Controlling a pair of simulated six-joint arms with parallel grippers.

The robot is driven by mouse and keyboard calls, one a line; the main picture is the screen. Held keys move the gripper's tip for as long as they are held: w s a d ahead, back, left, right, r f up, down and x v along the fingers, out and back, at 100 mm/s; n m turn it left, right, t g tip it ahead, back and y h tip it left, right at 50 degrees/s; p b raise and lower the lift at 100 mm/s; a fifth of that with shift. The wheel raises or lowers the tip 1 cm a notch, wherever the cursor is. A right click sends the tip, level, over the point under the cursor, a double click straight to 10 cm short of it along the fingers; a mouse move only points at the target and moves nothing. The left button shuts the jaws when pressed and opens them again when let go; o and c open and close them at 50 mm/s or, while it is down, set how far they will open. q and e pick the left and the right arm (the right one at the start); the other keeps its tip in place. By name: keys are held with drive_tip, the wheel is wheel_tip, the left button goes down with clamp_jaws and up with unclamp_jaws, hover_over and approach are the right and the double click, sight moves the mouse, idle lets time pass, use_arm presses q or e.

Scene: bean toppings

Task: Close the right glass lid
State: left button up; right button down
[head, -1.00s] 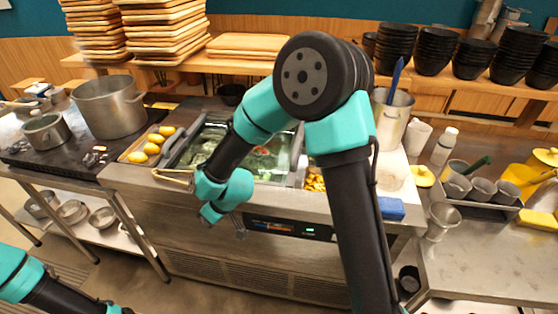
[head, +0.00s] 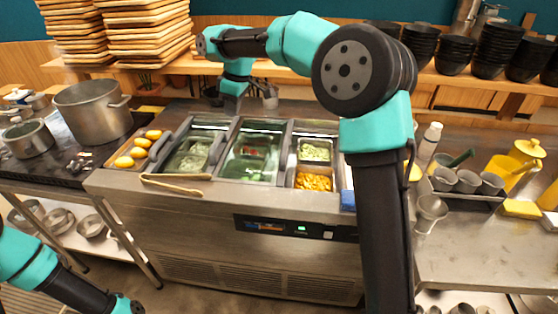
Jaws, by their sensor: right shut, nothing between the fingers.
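The right glass lid (head: 249,158) is a dark-framed pane over the middle well of the steel counter. It looks nearly flat, but I cannot tell if it is fully down. The left glass lid (head: 193,153) lies beside it. My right arm arches over the counter from the right. My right gripper (head: 233,106) points down behind the lids, apart from them; it is small in view and looks shut and empty. My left gripper (head: 128,306) is at the bottom left edge, low in front of the counter and partly cut off; its jaws are unclear.
An open well with green topping (head: 314,150) and yellow topping (head: 313,181) is right of the lids. Tongs (head: 172,184) lie on the front edge. A lemon tray (head: 133,151) and large pot (head: 92,110) are left. Stacked trays (head: 148,30) and black bowls (head: 490,52) stand behind.

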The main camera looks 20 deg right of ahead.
drive_tip(key=d+f+h, duration=0.2)
drive_tip(key=d, duration=0.1)
drive_tip(key=g+h, duration=0.3)
drive_tip(key=h, duration=0.1)
approach(277, 167)
drive_tip(key=w+a+r, duration=0.2)
drive_tip(key=w+a, duration=0.1)
drive_tip(key=a, duration=0.1)
drive_tip(key=shift+w+a+r+n, duration=0.15)
drive_tip(key=shift+a+r+n, duration=0.1)
drive_tip(key=shift+r+n, duration=0.15)
drive_tip(key=shift+f, duration=0.1)
drive_tip(key=x, duration=0.9)
drive_tip(key=shift+d+f, duration=0.15)
drive_tip(key=shift+d, duration=0.05)
drive_tip(key=s+d, duration=0.2)
drive_tip(key=shift+d+f, duration=0.15)
drive_tip(key=shift+d, duration=0.2)
drive_tip(key=shift+s+d, duration=0.25)
drive_tip(key=shift+d, duration=0.1)
